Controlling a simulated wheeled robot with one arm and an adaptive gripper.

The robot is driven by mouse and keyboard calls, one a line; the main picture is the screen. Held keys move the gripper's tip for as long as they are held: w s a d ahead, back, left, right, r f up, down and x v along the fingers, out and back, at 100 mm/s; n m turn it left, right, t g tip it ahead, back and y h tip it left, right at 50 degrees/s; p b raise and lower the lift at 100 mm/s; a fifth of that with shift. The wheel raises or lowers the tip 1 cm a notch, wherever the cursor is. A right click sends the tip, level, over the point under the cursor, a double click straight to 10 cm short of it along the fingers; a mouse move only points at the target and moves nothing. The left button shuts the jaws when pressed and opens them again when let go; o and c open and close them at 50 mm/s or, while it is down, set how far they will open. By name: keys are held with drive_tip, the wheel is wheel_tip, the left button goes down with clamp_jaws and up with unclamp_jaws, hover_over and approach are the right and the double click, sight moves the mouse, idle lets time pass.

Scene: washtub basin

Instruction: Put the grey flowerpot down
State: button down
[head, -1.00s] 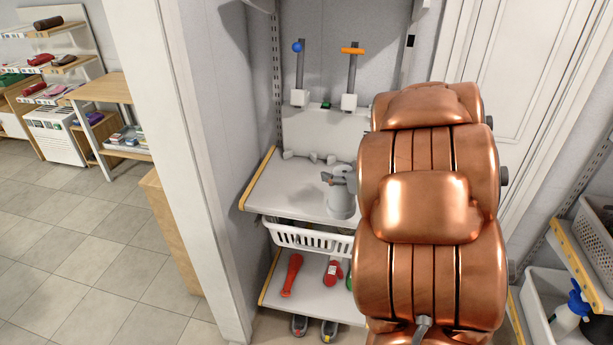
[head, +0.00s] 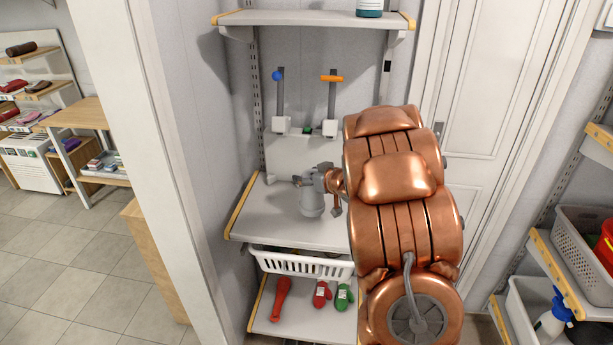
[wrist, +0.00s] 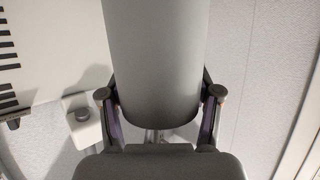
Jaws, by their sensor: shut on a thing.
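The grey flowerpot (head: 312,204) is held over the upper grey shelf board (head: 265,222) in the head view. In the wrist view the grey flowerpot (wrist: 155,60) fills the upper middle. My gripper (head: 318,180) is shut on it, with one finger on each side in the wrist view (wrist: 160,98). I cannot tell whether the pot's base touches the board.
A white basket (head: 300,264) hangs below the board. A red thing (head: 281,297), a red mitt (head: 321,294) and a green mitt (head: 343,296) lie on the lower shelf. Two upright levers (head: 280,97) stand behind. The board's left part is clear.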

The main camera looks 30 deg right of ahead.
drive_tip(key=shift+w+d+f+p, duration=0.3)
drive_tip(key=shift+w+f+p, duration=0.25)
drive_tip(key=shift+w+f, duration=0.45)
drive_tip(key=shift+w+d+f+p, duration=0.25)
drive_tip(key=shift+w+f+p, duration=0.25)
drive_tip(key=shift+w+f, duration=0.45)
drive_tip(key=shift+f, duration=0.1)
drive_tip(key=shift+c, duration=1.2)
unclamp_jaws()
drive_tip(key=b+v, duration=0.2)
drive_tip(key=v, duration=1)
drive_tip(key=shift+b, duration=0.3)
